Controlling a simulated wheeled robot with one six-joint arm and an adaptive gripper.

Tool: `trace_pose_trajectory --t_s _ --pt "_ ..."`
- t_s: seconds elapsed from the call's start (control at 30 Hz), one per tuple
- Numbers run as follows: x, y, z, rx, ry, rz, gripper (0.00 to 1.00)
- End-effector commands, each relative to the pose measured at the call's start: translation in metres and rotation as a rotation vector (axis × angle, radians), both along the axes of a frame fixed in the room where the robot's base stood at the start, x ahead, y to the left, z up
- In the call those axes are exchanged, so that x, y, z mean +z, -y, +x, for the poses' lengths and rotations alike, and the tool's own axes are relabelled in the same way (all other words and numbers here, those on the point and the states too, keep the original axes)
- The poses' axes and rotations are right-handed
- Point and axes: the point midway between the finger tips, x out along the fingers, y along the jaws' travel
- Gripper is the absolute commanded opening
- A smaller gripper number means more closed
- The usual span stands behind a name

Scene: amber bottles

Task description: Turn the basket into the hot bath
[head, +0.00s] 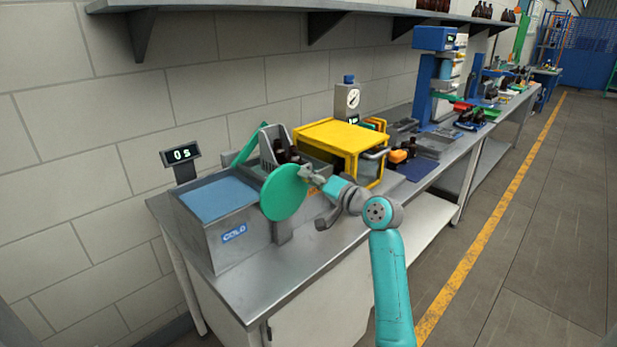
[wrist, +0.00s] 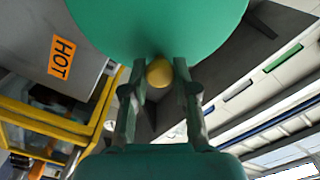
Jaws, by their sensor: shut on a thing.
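The grey basket (head: 273,140) holds dark amber bottles (head: 285,153) and stands raised behind a green disc (head: 283,194). The cold bath (head: 232,240), with blue liquid, is left of the disc. The hot bath is mostly hidden behind the disc and my arm; its grey wall shows in the wrist view (wrist: 95,45) with an orange HOT label (wrist: 63,56). My gripper (head: 308,176) is at the right edge of the disc. In the wrist view my gripper's fingers (wrist: 160,80) are shut on a yellow knob (wrist: 159,72) at the disc.
A timer display (head: 181,155) reads 0 s behind the cold bath. A yellow-framed box (head: 343,135) stands close to the right of my gripper. A dial gauge (head: 351,98) stands behind it. A shelf (head: 270,8) runs above; the floor to the right is clear.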

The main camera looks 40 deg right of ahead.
Motion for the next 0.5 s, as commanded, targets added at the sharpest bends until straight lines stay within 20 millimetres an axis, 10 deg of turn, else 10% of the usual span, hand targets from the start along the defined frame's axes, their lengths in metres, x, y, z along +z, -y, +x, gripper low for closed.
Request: trace_pose_trajectory --t_s 0.5 --pt "-0.017 0.010 0.000 -0.004 -0.011 0.259 0.00"
